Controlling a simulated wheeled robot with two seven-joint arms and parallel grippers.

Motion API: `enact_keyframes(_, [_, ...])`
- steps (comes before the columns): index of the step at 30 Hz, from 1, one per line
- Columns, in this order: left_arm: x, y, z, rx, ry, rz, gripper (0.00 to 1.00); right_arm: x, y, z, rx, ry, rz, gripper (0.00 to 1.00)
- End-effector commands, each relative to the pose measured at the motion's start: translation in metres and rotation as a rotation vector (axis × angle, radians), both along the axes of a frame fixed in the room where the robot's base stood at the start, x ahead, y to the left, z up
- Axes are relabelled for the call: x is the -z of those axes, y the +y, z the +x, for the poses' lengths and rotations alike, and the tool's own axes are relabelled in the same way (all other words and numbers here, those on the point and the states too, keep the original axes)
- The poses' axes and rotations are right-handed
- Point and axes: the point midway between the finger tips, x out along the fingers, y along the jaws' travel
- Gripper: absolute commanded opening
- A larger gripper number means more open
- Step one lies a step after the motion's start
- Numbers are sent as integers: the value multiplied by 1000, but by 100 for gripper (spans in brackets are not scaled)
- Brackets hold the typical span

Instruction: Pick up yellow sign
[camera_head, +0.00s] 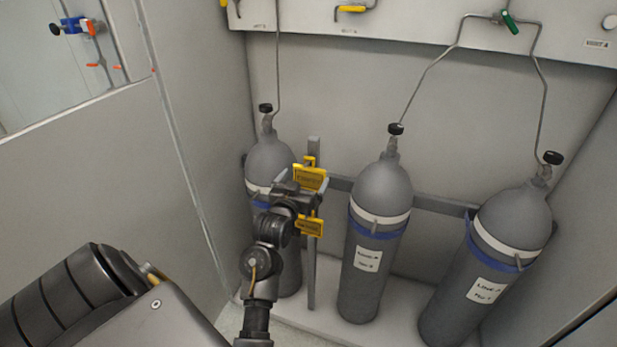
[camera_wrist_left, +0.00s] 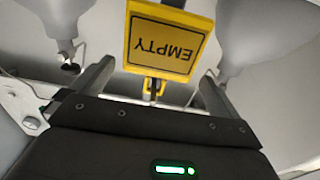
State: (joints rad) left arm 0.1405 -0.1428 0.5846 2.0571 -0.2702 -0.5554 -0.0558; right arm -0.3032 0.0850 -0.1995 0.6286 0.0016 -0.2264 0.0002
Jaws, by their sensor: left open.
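A yellow sign (camera_head: 312,177) hangs at the grey post between the left and middle cylinders in the head view. A second yellow sign (camera_head: 313,226) hangs lower on the same post. My left gripper (camera_head: 301,186) is open at the upper sign and partly covers the area around it. In the left wrist view, a yellow sign (camera_wrist_left: 165,45) reads "EMPTY" upside down. It shows beyond and between the two open fingers of the left gripper (camera_wrist_left: 156,74), and I see no contact. My right gripper is not in view.
Grey gas cylinders stand left (camera_head: 268,160), in the middle (camera_head: 378,222) and right (camera_head: 510,218), against a grey rail (camera_head: 440,204). Thin pipes rise to a white panel (camera_head: 400,58). A side wall (camera_head: 110,185) is on the left.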

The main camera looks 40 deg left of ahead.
Motion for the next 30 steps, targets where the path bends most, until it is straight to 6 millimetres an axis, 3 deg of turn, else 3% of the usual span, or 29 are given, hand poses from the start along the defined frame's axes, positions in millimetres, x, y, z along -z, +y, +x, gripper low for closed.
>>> enact_keyframes(7, [-4,11,34,0,-1,0,100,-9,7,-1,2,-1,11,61])
enact_keyframes(16, [-2,13,40,0,0,1,100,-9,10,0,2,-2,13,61])
enact_keyframes(24, [-2,13,40,0,0,0,67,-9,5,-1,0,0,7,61])
enact_keyframes(30, [-2,13,40,0,0,0,63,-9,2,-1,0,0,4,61])
